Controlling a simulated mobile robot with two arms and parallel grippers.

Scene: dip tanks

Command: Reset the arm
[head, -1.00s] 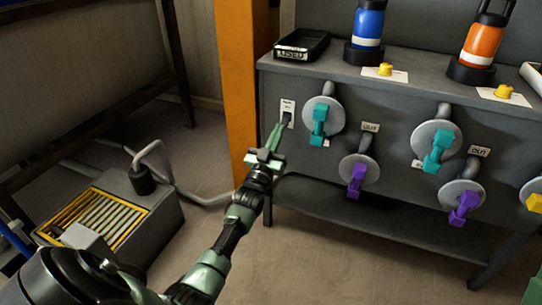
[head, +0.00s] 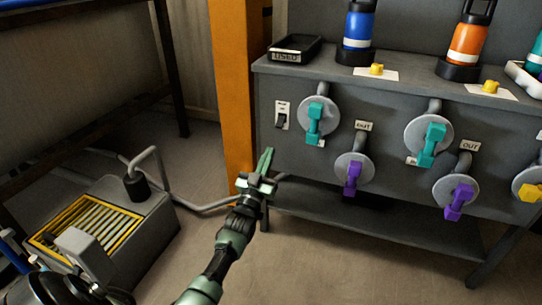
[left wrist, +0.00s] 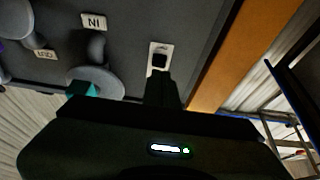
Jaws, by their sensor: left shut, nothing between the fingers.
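My left gripper (head: 265,163) is shut and empty in the head view. It is below and left of a white switch plate (head: 282,115) with a dark rocker, at the left end of the grey bench front. The fingers stand apart from the plate. In the left wrist view the shut fingers (left wrist: 161,88) point toward the same switch plate (left wrist: 160,54). The exact gap there is hard to judge. My right gripper is not in view.
The grey bench (head: 390,95) carries teal handles (head: 314,122) and purple handles (head: 352,178) on its front. An orange post (head: 232,90) stands left of it. A box with a yellow grille (head: 92,222) sits on the floor. Open floor lies between.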

